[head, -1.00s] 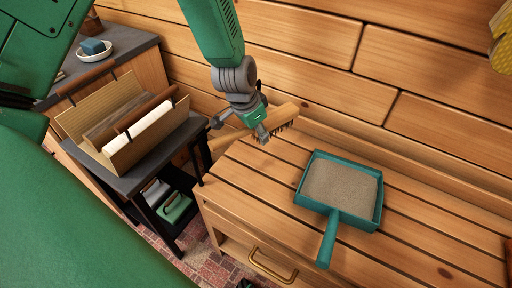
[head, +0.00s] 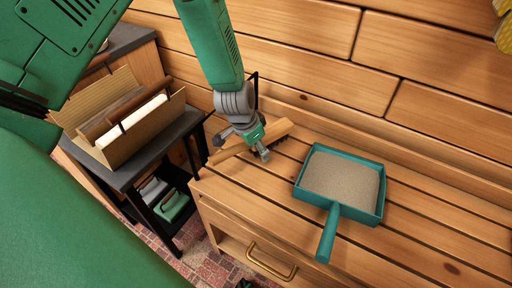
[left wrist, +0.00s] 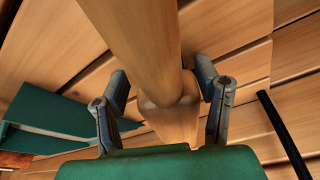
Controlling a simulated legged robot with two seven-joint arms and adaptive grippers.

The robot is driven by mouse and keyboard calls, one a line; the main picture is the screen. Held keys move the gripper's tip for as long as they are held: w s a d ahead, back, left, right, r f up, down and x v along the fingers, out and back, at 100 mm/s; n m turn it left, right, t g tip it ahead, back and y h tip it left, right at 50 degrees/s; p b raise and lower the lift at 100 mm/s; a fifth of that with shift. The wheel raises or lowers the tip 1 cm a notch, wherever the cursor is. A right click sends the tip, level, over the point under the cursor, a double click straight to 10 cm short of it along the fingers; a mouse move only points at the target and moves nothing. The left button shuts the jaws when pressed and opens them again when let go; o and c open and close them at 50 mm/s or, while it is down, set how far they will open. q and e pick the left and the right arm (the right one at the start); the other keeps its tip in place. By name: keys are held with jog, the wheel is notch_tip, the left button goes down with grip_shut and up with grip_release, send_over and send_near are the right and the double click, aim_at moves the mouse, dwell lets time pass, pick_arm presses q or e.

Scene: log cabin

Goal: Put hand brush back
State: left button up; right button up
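The hand brush (head: 281,128) is wooden with dark bristles and lies low over the left end of the slatted bench top, left of the dustpan. My left gripper (head: 243,147) is over it, with one finger on each side. In the left wrist view, the brush's wooden handle (left wrist: 140,45) runs between the two fingers (left wrist: 164,95), which appear to press on its sides. Whether the bristles touch the wood is hard to see. The green dustpan (head: 325,228) holds grey-brown grit and lies to the right.
A dark side table (head: 150,163) with a wooden caddy (head: 124,148) stands left of the bench (head: 420,245). The log wall (head: 300,60) closes the back. The bench's front strip is clear. A yellow thing (head: 505,30) hangs at the upper right.

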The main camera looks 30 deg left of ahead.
aim_at(246, 145)
pick_arm(q)
jog(key=shift+d+r, duration=0.1)
jog(key=shift+d, duration=0.1)
jog(key=shift+a+r, duration=0.2)
jog(key=shift+r, duration=0.2)
jog(key=p+v, duration=0.4)
jog(key=v, duration=0.7)
jog(key=shift+s, duration=0.2)
jog(key=shift+a, duration=0.1)
jog(key=shift+a, duration=0.15)
